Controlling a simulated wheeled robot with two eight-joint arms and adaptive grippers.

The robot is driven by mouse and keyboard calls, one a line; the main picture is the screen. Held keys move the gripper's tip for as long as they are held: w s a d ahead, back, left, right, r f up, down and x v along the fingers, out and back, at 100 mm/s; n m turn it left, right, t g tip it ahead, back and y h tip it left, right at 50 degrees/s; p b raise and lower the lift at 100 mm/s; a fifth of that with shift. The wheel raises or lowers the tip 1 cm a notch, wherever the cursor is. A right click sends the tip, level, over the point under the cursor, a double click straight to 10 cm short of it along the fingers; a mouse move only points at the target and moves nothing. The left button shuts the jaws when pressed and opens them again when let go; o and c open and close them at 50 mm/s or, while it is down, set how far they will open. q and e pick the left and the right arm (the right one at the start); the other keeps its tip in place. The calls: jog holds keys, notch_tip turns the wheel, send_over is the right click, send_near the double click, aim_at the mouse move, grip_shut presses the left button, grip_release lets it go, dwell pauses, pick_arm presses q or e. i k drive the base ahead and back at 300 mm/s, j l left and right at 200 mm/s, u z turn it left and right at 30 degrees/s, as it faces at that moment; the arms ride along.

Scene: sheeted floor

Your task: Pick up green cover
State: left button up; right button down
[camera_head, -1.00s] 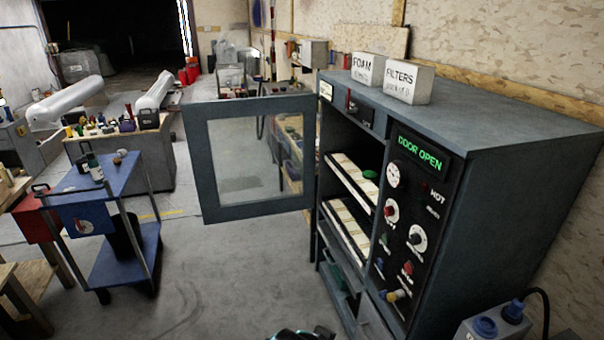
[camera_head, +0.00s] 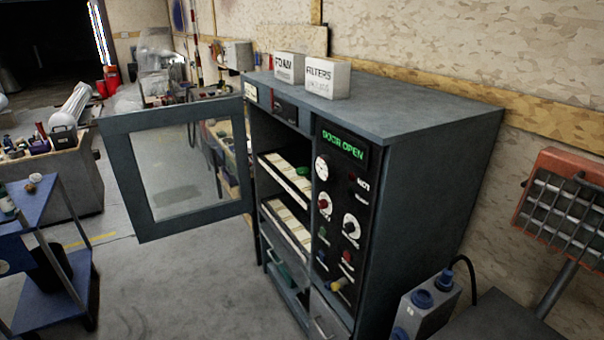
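A small green object, which looks like the green cover (camera_head: 302,171), lies on the upper shelf (camera_head: 285,176) inside a dark grey cabinet (camera_head: 425,180). It sits near the shelf's right end, close to the control panel. The cabinet's glass door (camera_head: 185,165) stands open to the left, and its display (camera_head: 343,145) reads "DOOR OPEN". Another green thing (camera_head: 287,272) shows low in the cabinet, partly hidden. Neither of my grippers is in view.
Two white boxes marked FOAM (camera_head: 289,67) and FILTERS (camera_head: 326,77) stand on the cabinet top. A blue cart (camera_head: 45,215) is at the left. A grey socket box (camera_head: 425,307) and an orange-framed lamp (camera_head: 565,208) are at the right. The floor before the cabinet is clear.

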aim_at(301, 171)
jog(key=i+j, duration=0.75)
jog(key=i, duration=0.05)
